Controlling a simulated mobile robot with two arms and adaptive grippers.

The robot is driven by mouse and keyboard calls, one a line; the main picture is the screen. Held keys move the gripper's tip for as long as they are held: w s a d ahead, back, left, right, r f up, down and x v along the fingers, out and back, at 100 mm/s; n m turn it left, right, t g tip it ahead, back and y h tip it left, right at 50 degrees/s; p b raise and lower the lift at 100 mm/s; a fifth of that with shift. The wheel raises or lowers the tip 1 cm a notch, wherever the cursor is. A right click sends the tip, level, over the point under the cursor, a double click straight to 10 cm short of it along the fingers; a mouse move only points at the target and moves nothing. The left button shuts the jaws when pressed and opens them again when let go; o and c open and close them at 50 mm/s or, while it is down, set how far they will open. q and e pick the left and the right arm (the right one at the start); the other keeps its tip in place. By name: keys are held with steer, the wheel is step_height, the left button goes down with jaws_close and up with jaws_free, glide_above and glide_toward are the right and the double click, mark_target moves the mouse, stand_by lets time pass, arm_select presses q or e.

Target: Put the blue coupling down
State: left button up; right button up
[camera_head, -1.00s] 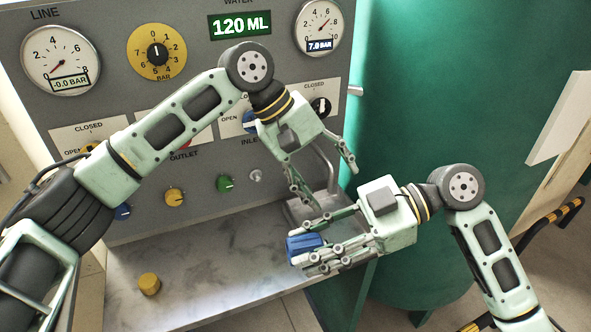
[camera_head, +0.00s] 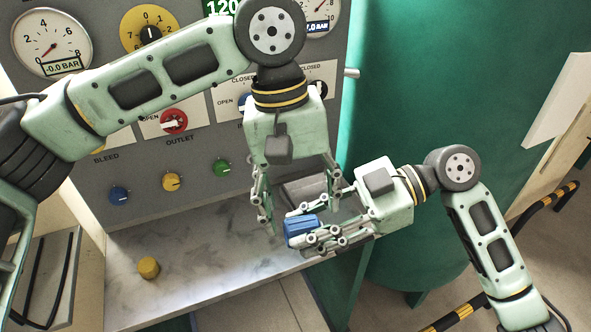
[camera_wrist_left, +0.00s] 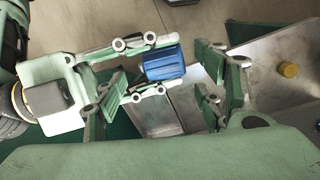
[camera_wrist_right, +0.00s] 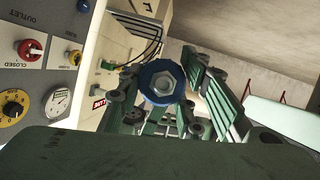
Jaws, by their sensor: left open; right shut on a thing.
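The blue coupling (camera_head: 300,230) is a ribbed blue cylinder held in my right gripper (camera_head: 316,236), above the right part of the bench's shelf. In the right wrist view the coupling (camera_wrist_right: 161,84) faces the camera with a metal hex centre, between the fingers. My left gripper (camera_head: 297,212) is open, pointing down around the coupling's area from above.
A yellow cap (camera_head: 148,267) stands on the left of the marble-like shelf (camera_head: 200,262). A grey panel (camera_head: 150,185) with gauges, knobs and valves rises behind. A metal sink-like tray (camera_wrist_left: 160,115) lies below the coupling. A green tank (camera_head: 430,120) stands at the right.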

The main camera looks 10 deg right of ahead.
mark_target(305, 221)
arm_select(q)
steer(key=shift+s+d+f, duration=0.1)
steer(key=shift+d+f, duration=0.05)
steer(key=shift+f, duration=0.85)
steer(key=shift+s+d+f, duration=0.1)
steer(key=shift+d+f, duration=0.05)
steer(key=shift+f, duration=0.85)
steer(key=shift+c, duration=0.3)
steer(key=c, duration=1.1)
steer(key=shift+d+r, duration=0.1)
steer(key=shift+c, duration=0.5)
arm_select(e)
steer(key=o, duration=1.1)
steer(key=shift+c, duration=0.2)
arm_select(q)
steer(key=shift+c, duration=1.3)
arm_select(e)
steer(key=shift+o, duration=1.4)
